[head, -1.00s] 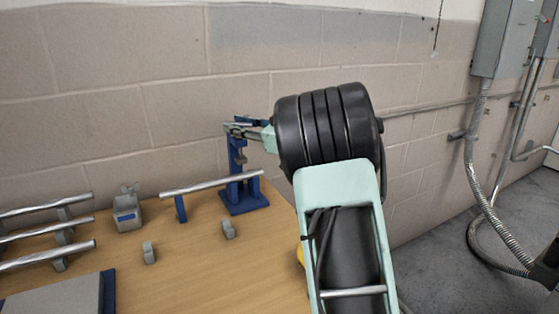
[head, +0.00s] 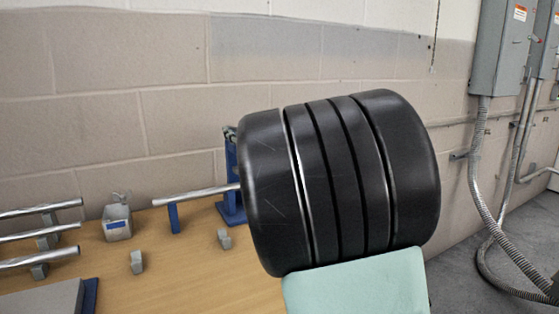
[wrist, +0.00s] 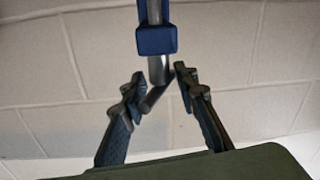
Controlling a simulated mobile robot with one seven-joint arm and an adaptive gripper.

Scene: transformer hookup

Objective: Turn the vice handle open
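The blue vice stand (head: 231,205) is on the wooden bench by the wall, mostly hidden behind my arm in the head view. In the wrist view its blue block (wrist: 156,40) is at the top, with a grey screw below it and a slanted grey handle bar (wrist: 156,97). My gripper (wrist: 160,82) is open in the wrist view, one finger on each side of the handle bar. The bar's lower left end is close to the left finger; I cannot tell if they touch. My gripper is hidden in the head view.
A metal rod (head: 195,195) runs from a small blue post (head: 173,218) to the vice. A grey box-like device (head: 117,223), several more rods and small grey blocks are on the bench (head: 190,270). Grey electrical boxes (head: 499,50) and conduit are on the right wall.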

